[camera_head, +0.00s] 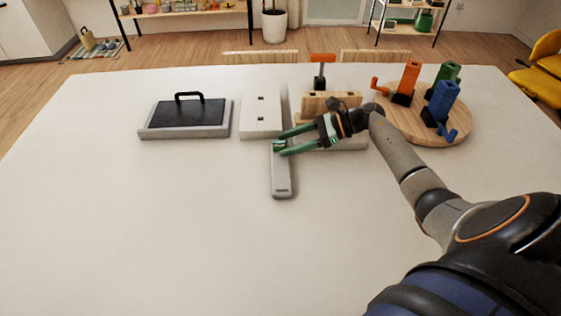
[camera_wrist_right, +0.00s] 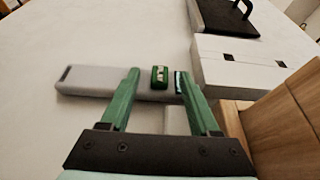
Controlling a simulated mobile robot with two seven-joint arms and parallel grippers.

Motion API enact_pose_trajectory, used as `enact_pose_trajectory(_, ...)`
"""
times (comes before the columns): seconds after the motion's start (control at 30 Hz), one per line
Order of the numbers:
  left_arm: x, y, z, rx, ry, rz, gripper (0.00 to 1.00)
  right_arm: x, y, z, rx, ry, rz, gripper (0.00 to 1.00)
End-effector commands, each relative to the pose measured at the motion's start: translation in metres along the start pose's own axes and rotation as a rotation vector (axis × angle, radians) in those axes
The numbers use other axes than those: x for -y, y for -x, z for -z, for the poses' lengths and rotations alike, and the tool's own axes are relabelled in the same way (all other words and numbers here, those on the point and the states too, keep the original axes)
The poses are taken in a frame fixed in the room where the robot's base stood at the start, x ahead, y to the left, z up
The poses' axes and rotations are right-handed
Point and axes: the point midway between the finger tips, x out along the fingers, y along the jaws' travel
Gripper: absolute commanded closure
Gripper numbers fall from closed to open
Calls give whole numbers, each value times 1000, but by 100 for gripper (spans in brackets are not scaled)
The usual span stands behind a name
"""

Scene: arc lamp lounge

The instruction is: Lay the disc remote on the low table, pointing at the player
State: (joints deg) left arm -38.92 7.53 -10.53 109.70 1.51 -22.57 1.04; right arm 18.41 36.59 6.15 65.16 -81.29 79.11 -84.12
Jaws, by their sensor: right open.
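A long grey remote (camera_head: 281,178) lies flat on the white low table (camera_head: 180,225), its long side running toward and away from me. It also shows in the right wrist view (camera_wrist_right: 90,80), with a small green part (camera_wrist_right: 160,77) near one end. My right gripper (camera_head: 277,143) is open at the far end of the remote. In the right wrist view its green fingertips (camera_wrist_right: 157,80) appear on either side of the green part; contact is unclear. A white box with two dark slots (camera_head: 261,118) stands just beyond the remote; I cannot tell whether it is the player. My left gripper is out of view.
A grey tray with a black handled lid (camera_head: 187,112) stands at the left. A wooden block stand (camera_head: 330,100) is behind my right gripper. A round wooden board (camera_head: 455,128) holding orange, green and blue pieces is at the right. The table's front and left are clear.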

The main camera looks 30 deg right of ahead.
Motion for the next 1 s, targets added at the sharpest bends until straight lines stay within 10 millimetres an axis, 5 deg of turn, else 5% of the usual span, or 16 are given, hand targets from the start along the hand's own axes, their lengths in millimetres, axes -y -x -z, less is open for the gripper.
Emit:
enact_pose_trajectory(0.27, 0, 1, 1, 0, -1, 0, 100, 0, -5, 1, -1, 1, 1, 38)
enact_pose_trajectory(0.83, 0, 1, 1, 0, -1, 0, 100, 0, -5, 1, -1, 1, 1, 99)
enact_pose_trajectory(1.0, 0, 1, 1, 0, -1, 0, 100, 0, -5, 1, -1, 1, 1, 100)
